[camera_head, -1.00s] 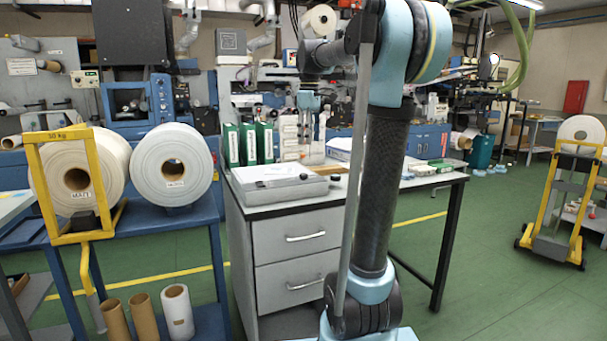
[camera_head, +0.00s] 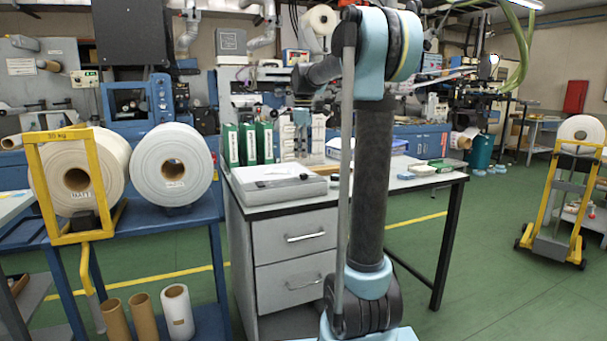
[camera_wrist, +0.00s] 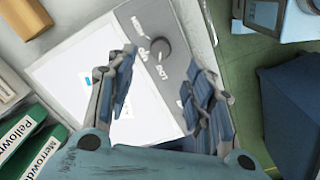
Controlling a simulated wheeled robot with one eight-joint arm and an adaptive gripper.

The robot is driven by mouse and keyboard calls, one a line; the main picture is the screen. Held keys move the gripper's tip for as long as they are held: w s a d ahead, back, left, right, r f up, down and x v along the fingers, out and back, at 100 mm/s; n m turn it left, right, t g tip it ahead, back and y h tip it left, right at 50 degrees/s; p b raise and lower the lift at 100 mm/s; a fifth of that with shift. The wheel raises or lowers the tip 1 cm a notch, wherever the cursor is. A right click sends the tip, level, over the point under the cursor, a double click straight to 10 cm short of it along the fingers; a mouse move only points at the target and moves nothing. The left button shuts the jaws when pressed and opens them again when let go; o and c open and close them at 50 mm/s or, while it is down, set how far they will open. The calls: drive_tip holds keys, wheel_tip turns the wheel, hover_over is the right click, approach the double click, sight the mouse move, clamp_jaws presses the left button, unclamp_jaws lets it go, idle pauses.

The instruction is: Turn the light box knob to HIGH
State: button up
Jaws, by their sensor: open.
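The light box (camera_head: 268,191) is a flat grey-white case lying on the desk, with a paper on its bright top. In the wrist view, the light box (camera_wrist: 91,75) lies beneath my gripper, its grey control strip running along one side. A round dark knob (camera_wrist: 160,48) sits on that strip, with small white lettering around it that I cannot read surely. I cannot tell which mark the knob points to. My gripper (camera_wrist: 165,88) is open and empty, one finger over the white panel and the other over the strip's edge. The knob shows beyond the fingertips, apart from them.
Green binders (camera_head: 248,144) stand behind the light box; they show at the lower left of the wrist view. The desk (camera_head: 425,178) has small items on its right side. Large white rolls (camera_head: 173,165) rest on a blue rack at left. A yellow trolley (camera_head: 556,200) stands right.

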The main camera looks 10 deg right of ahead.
sight(304, 177)
wheel_tip(304, 177, down, 9)
drive_tip(key=shift+r, duration=0.1)
idle(0.3)
drive_tip(key=shift+w, duration=0.1)
drive_tip(key=c, duration=1.1)
